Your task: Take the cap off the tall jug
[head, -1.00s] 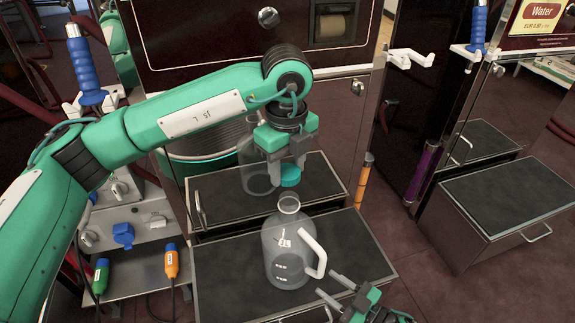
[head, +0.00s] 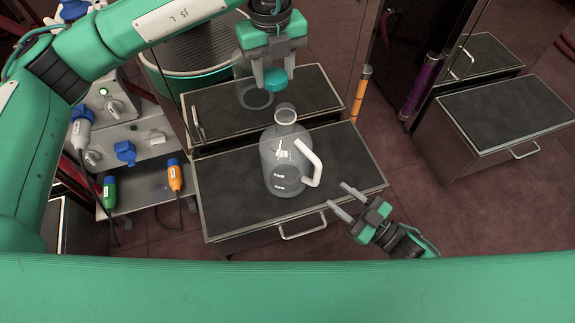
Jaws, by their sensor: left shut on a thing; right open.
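The tall jug (head: 283,165) is clear, with a white handle on its right side, and stands upright on the dark top of a low drawer box. Its neck is open at the top with no cap on it. The teal cap (head: 275,80) is in my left gripper (head: 274,80), which is shut on it above the jug's mouth and apart from it. My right gripper (head: 342,198) is open and empty to the right of the jug, near its handle and apart from it.
The drawer box (head: 228,205) has a free dark top around the jug. Another low drawer box (head: 505,110) stands at the right. Orange and green plugs with cables (head: 174,175) hang at the left. An orange post (head: 361,92) stands behind the right side.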

